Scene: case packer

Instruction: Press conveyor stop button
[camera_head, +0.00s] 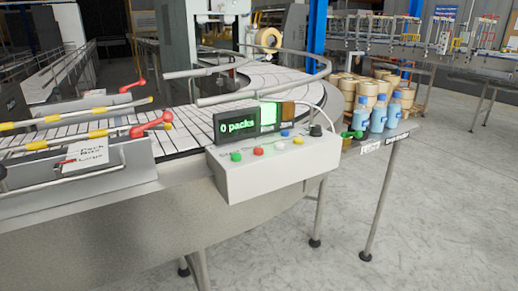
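A pale grey control box (275,175) is fixed to the near edge of the conveyor (270,76). A row of small buttons is on its sloped top: a green button (236,156), a red button (258,151), a white one (281,145), a blue one (285,133) and a yellow one (298,140). A black knob (315,130) is at the right end. No button label is readable. A display (236,126) behind the buttons reads "0 packs". Neither gripper is in view.
Blue bottles (378,115) stand on a small side shelf right of the box, with a green item (352,134) beside them. Red-handled clamps and metal rails (75,140) line the conveyor at left. Round tan containers (367,90) are stacked behind. The floor at right is clear.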

